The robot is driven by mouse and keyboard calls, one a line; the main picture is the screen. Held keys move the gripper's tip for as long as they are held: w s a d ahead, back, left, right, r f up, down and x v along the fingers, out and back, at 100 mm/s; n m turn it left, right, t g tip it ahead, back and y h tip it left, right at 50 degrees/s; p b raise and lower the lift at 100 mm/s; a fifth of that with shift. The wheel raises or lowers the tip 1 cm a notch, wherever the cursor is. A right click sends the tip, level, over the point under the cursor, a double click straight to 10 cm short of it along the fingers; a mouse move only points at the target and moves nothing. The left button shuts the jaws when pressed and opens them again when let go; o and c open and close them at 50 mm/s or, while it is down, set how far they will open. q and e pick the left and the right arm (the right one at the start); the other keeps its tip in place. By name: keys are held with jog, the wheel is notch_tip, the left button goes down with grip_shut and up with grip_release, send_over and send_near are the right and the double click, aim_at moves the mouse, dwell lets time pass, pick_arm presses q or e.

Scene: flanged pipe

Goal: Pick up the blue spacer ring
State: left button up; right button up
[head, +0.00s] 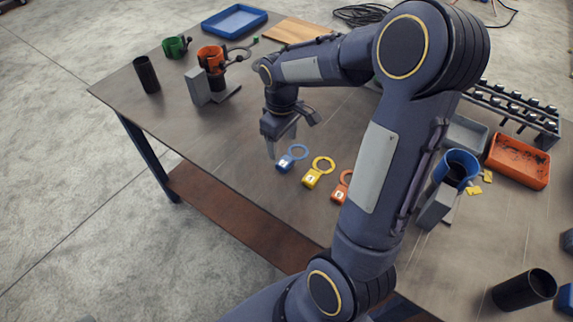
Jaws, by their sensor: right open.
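The blue spacer ring (285,162) lies flat on the table, a ring with a numbered tab, at the left end of a short row. Beside it lie a yellow spacer ring (312,178) and an orange one (338,193), partly hidden by my right arm. My right gripper (283,145) points down with its jaws apart and empty, just behind and left of the blue ring and apart from it. My left gripper is out of view.
The table left of the rings is clear.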

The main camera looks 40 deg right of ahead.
aim_at(285, 162)
jog(key=f, duration=0.7)
jog(key=shift+s, duration=0.4)
jog(key=shift+r, duration=0.1)
jog(key=c, duration=1.1)
